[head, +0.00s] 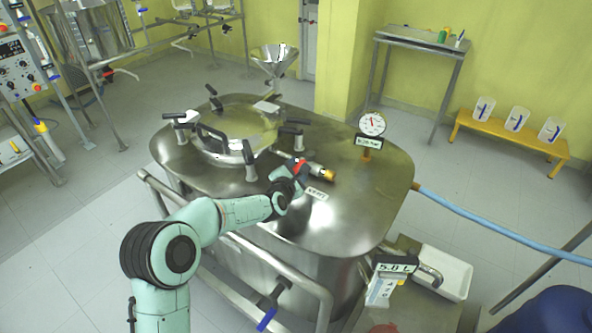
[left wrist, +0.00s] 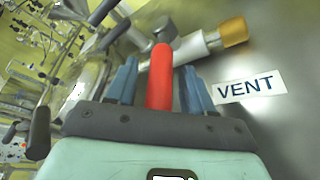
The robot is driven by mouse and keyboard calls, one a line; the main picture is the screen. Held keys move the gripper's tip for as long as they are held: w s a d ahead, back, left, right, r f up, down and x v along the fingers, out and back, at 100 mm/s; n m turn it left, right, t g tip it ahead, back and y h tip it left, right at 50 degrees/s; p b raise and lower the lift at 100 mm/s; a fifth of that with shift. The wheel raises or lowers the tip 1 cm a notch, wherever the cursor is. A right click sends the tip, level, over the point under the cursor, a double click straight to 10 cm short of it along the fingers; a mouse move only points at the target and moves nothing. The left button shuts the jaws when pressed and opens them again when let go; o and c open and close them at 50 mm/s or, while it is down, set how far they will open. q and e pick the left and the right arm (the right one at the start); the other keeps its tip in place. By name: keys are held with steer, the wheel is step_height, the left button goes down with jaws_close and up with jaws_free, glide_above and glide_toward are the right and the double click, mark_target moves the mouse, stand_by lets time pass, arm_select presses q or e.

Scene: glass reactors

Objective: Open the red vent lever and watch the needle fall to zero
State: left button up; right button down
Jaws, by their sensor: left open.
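The red vent lever (left wrist: 160,78) stands between the two blue fingers of my left gripper (left wrist: 158,85) in the left wrist view. A gap shows on each side of the lever, and the fingers are open around it. The lever joins a steel pipe with a brass-coloured end (left wrist: 234,32). In the head view my left gripper (head: 297,168) is at the red lever on the steel vessel lid (head: 350,200). The round gauge (head: 372,123) stands at the lid's far right edge; its red needle points up and slightly left. My right gripper is not in view.
A white VENT label (left wrist: 249,86) lies beside the lever. A round hatch with black-handled clamps (head: 230,130) is left of the gripper. A blue hose (head: 480,218) leaves the vessel's right side. A white tray (head: 442,272) and a 5.0 display (head: 394,267) are at lower right.

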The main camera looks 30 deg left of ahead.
arm_select(q)
jaws_close()
steer(key=shift+d, duration=0.1)
